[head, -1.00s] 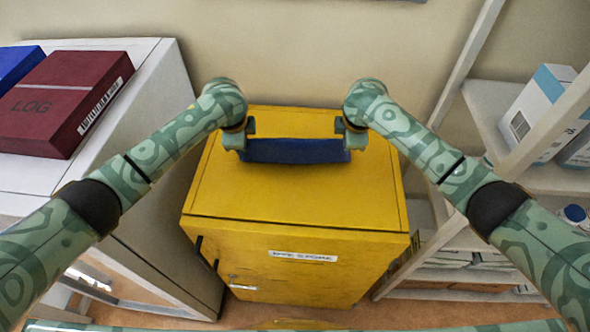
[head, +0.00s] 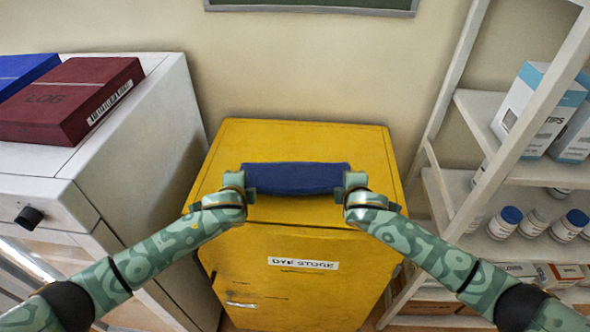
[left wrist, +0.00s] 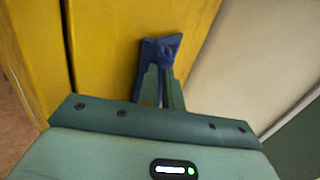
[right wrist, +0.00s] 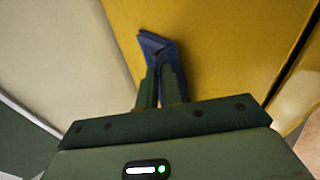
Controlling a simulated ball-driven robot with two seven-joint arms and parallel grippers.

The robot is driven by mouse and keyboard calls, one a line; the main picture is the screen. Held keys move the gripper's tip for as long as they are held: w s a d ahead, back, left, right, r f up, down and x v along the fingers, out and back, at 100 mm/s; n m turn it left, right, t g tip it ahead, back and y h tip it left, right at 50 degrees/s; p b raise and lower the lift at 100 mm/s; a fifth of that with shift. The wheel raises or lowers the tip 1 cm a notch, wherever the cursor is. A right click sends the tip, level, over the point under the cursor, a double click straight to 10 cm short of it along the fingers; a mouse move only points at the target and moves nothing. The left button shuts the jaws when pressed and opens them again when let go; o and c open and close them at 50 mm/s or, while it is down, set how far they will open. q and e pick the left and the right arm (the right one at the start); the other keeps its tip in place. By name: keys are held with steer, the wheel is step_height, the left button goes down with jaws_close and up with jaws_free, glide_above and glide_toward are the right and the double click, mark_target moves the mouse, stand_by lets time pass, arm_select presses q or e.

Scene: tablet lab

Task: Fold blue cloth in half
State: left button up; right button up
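The blue cloth (head: 297,178) is a narrow band stretched between my two grippers over the top of the yellow cabinet (head: 300,137). My left gripper (head: 250,190) is shut on its left end, and the left wrist view shows a bunched piece of the cloth (left wrist: 160,48) at the fingertips. My right gripper (head: 350,185) is shut on its right end, and the right wrist view shows the cloth (right wrist: 155,46) at those fingertips. I cannot tell whether the cloth's lower edge touches the cabinet top.
A white cabinet (head: 130,150) on the left carries a dark red log box (head: 70,100) and a blue box (head: 25,72). A white shelf (head: 452,180) with boxes and bottles stands on the right. The yellow top is otherwise bare.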

arm_select(q)
steer(key=o, duration=0.7)
steer(key=shift+w+f, duration=0.15)
steer(key=shift+w, duration=0.15)
steer(key=shift+c, duration=0.2)
arm_select(e)
steer(key=o, duration=0.7)
steer(key=shift+w+f, duration=0.15)
steer(key=shift+w, duration=0.15)
steer(key=shift+c, duration=0.2)
arm_select(q)
steer(key=shift+s, duration=0.15)
arm_select(e)
steer(key=shift+s, duration=0.15)
arm_select(q)
steer(key=shift+s+r, duration=0.1)
steer(key=shift+r, duration=0.35)
arm_select(e)
steer(key=shift+s+r, duration=0.1)
steer(key=shift+r, duration=0.35)
arm_select(q)
steer(key=s+r, duration=0.5)
steer(key=r, duration=0.3)
steer(key=shift+s, duration=0.35)
arm_select(e)
steer(key=s+r, duration=0.5)
steer(key=r, duration=0.3)
steer(key=shift+s, duration=0.35)
arm_select(q)
steer(key=shift+r, duration=0.1)
